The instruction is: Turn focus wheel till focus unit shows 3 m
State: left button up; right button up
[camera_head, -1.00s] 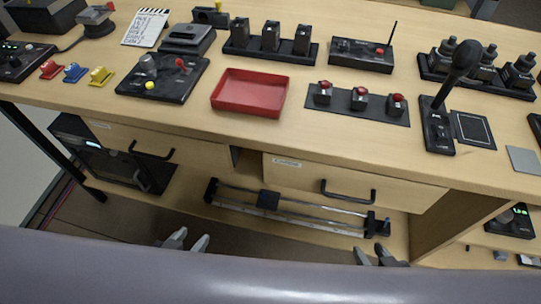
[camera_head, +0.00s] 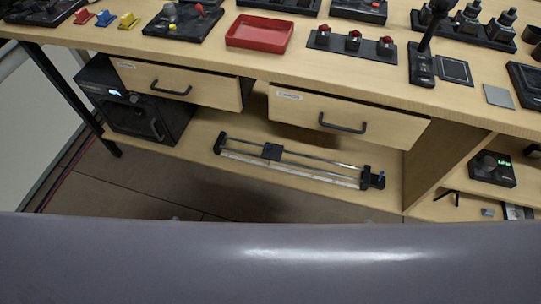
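A small black unit with a round knob and a green lit display (camera_head: 493,168) sits on the lower shelf at the right. It may be the focus unit with its wheel, but I cannot be sure. Its display is too small to read. Neither of my grippers can be made out now; my own grey body fills the bottom of the view and hides that area.
Two drawers, left (camera_head: 175,83) and right (camera_head: 340,115), stand partly out. A slider rail (camera_head: 290,163) lies on the lower shelf. A black box (camera_head: 135,105) stands at left. The tabletop holds a red tray (camera_head: 259,34) and red-button switches (camera_head: 352,42).

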aim_at(488, 164)
jog(key=z, duration=1.8)
jog(key=i+l+u, duration=0.15)
jog(key=l+u, duration=0.15)
jog(key=l, duration=0.9)
jog(key=l+u, duration=0.3)
jog(key=l, duration=0.95)
jog(key=i, duration=0.05)
